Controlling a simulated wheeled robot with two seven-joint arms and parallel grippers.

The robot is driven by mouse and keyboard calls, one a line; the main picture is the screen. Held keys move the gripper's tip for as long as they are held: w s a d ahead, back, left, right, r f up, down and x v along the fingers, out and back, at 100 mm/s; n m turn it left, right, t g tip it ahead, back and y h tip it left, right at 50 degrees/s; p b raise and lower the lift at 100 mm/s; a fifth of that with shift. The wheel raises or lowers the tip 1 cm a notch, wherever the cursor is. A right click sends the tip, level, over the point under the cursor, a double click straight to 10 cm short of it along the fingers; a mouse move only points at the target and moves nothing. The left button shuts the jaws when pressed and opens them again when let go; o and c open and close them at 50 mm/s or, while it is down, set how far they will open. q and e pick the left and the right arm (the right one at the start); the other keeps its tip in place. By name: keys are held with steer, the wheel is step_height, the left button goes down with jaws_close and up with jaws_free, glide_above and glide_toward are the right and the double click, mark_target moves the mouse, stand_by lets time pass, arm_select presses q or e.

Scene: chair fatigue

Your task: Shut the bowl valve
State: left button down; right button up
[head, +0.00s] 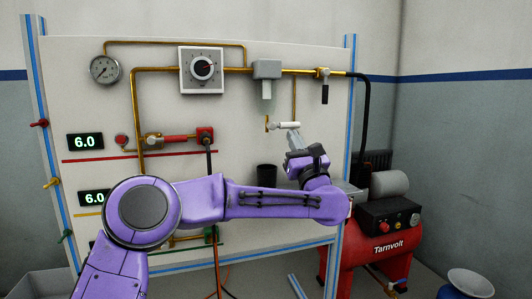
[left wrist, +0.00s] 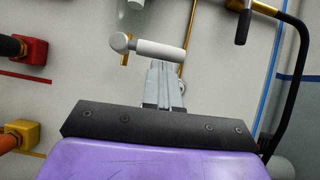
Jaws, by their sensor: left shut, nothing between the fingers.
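The valve under the filter bowl (head: 267,90) has a white handle (head: 288,125) that points sideways to the right from its brass stem (head: 267,124). In the left wrist view the white handle (left wrist: 160,49) lies across the top of my fingers, with its round hub (left wrist: 119,42) at left. My left gripper (head: 293,135) is shut and empty, its tips just below the handle; it also shows in the left wrist view (left wrist: 165,68). I cannot tell whether the tips touch the handle. My right gripper is not in view.
A second valve with a black lever (head: 324,93) hangs on the pipe at upper right. A black cup (head: 267,175) is on the board below the bowl. A red compressor (head: 375,250) stands at right. Red valve fittings (head: 180,138) are at left.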

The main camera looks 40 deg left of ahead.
arm_select(q)
steer(key=a+f+b+v, duration=0.1)
steer(key=b+v, duration=0.3)
steer(key=v, duration=0.9)
steer(key=shift+w+a+f, duration=0.2)
steer(key=shift+w+f, duration=0.25)
steer(key=shift+f, duration=0.2)
